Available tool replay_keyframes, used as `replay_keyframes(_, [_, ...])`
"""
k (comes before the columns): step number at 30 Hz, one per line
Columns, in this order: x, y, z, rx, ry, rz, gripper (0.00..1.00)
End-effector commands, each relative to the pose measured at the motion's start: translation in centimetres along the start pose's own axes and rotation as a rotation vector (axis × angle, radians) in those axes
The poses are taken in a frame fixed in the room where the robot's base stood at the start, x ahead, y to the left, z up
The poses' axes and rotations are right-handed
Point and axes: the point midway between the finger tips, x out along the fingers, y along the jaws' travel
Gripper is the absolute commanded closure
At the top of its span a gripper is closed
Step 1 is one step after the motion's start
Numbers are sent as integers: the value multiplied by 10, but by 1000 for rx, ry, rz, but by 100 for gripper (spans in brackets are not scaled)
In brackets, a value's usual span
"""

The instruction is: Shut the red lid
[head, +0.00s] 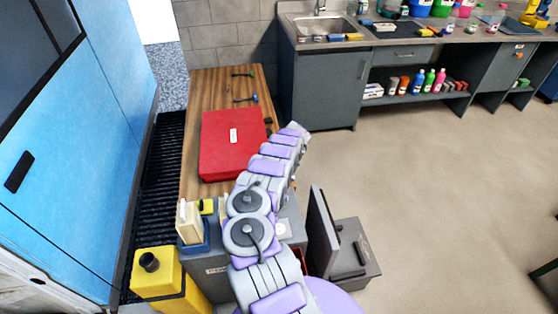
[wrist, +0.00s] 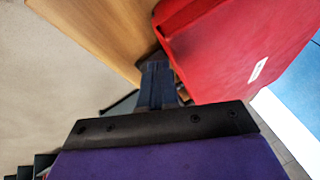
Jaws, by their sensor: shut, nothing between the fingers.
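The red lid (head: 225,157) is a broad flat panel with a small white label, on a wooden-topped bench (head: 205,88) in the head view. In the wrist view the red lid (wrist: 240,45) fills the upper right, its label facing up and right. It looks down or nearly down; I cannot tell whether a gap is left under it. My gripper (wrist: 158,68) is shut and empty, its dark fingertips close to the lid's near corner. I cannot tell whether they touch it. In the head view my arm reaches along the lid's right side, and the fingers are hard to make out.
A yellow bin (head: 158,275) stands at the lower left beside a blue cabinet (head: 75,110). A grey counter (head: 325,90) stands behind. The floor at right is clear.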

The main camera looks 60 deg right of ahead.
Motion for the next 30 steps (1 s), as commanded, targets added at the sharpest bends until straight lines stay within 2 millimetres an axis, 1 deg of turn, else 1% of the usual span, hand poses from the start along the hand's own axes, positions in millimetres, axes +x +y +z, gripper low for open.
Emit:
replay_keyframes(1, [-10,-8,-4,0,1,-3,100])
replay_keyframes(3, [-21,-17,-8,-1,-4,-3,100])
replay_keyframes(6, [-33,6,-8,4,-8,-1,100])
replay_keyframes(9, [-46,23,-9,5,-8,0,100])
replay_keyframes(16, [-74,49,-10,2,-4,0,100])
replay_keyframes(21, [-82,58,-10,-1,-4,0,100])
replay_keyframes(27, [-81,62,-10,0,-7,0,100])
replay_keyframes(30, [-80,61,-10,0,-9,-2,100])
